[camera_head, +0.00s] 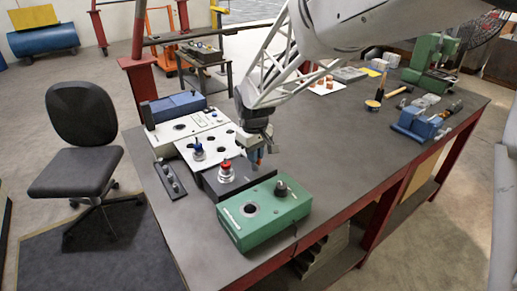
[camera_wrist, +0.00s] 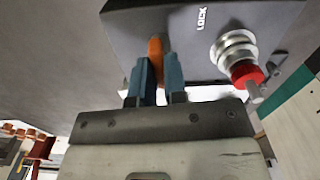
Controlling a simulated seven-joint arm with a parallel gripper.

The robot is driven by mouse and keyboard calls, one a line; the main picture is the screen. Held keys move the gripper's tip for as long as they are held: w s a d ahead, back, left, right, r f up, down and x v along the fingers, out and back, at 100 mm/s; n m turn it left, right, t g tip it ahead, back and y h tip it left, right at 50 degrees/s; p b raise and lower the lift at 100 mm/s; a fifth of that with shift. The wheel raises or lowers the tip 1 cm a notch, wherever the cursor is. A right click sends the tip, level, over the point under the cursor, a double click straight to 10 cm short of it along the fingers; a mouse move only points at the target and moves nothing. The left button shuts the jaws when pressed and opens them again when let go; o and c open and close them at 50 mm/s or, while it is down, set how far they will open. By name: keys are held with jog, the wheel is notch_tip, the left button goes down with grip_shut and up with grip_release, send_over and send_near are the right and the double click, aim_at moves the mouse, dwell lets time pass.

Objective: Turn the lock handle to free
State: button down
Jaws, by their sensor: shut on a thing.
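A dark grey box (camera_head: 235,182) marked LOCK sits in the row of mould bases on the table; its face fills the top of the wrist view (camera_wrist: 150,25). On it is a silver fitting with a red-collared knob (camera_head: 226,166), which also shows right of my fingers in the wrist view (camera_wrist: 245,72). An orange handle (camera_wrist: 156,47) stands at the box's near edge in the wrist view. My gripper (camera_head: 255,154) is at the box's back right side, its blue fingers (camera_wrist: 158,75) shut on the orange handle. The handle's lower part is hidden by the fingers.
A green box (camera_head: 265,222) with a dark knob stands close in front of the dark box. White bases (camera_head: 200,142) and blue blocks (camera_head: 175,107) stand behind it. The table (camera_head: 320,150) is clear to the right, up to blue and green tools.

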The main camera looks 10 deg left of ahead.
jog(key=shift+m, duration=0.5)
jog(key=c, duration=1.2)
grip_release()
jog(key=shift+o, duration=0.2)
jog(key=shift+r, duration=0.1)
jog(key=shift+r, duration=3.8)
